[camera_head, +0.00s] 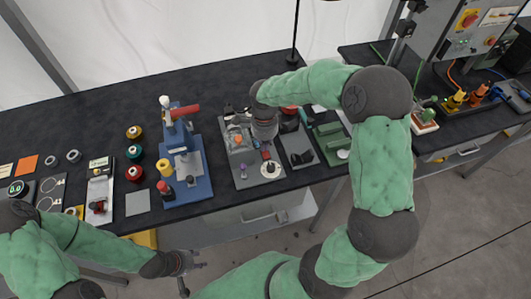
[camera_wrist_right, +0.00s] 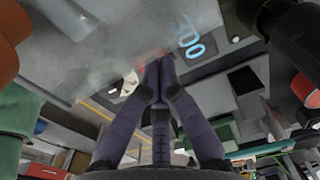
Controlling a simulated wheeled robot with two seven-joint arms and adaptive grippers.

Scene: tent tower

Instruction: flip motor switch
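I cannot tell for sure which part is the motor switch. Small coloured parts sit on a grey board (camera_head: 243,183) on the dark bench, under my right arm. My right gripper (camera_head: 265,128) is over the back of this board, its fingers mostly hidden in the head view. In the right wrist view, its purple-grey fingers (camera_wrist_right: 159,68) come together at the tips, with no held object visible. They point at a dark panel with glowing blue marks (camera_wrist_right: 190,38); contact is unclear. My left gripper (camera_head: 190,268) is empty, its fingers apart, in front of the bench.
A blue press (camera_head: 187,160) with a red handle stands left of the board. Coloured spools (camera_head: 135,152) stand further left. A green tray (camera_head: 330,138) lies to the right. A control cabinet (camera_head: 455,45) with a red-and-yellow knob (camera_head: 467,19) stands on the right-hand bench.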

